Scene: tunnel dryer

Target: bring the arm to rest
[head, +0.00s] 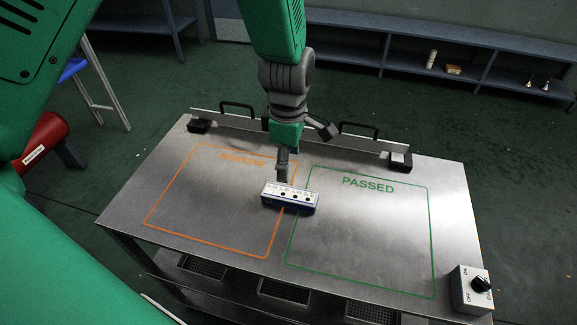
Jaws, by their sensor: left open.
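My left gripper (304,152) hangs over the middle of the metal table (330,158). Its fingers are spread, one pointing down and one out to the right, and nothing is between them. A small box (290,196) with a white, marked top and blue sides sits just below the lower finger in the picture. I cannot tell whether that finger touches it. The box straddles the gap between the orange outline (205,243) and the green outline (362,286) marked PASSED. The orange outline's label is partly unclear. My right gripper is out of view.
A rail with two black handles (361,127) runs along the table's back edge, close behind the gripper. A switch box (472,290) with a black knob stands at the front right corner. Both outlined areas are otherwise clear. A low blue shelf (400,60) stands behind.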

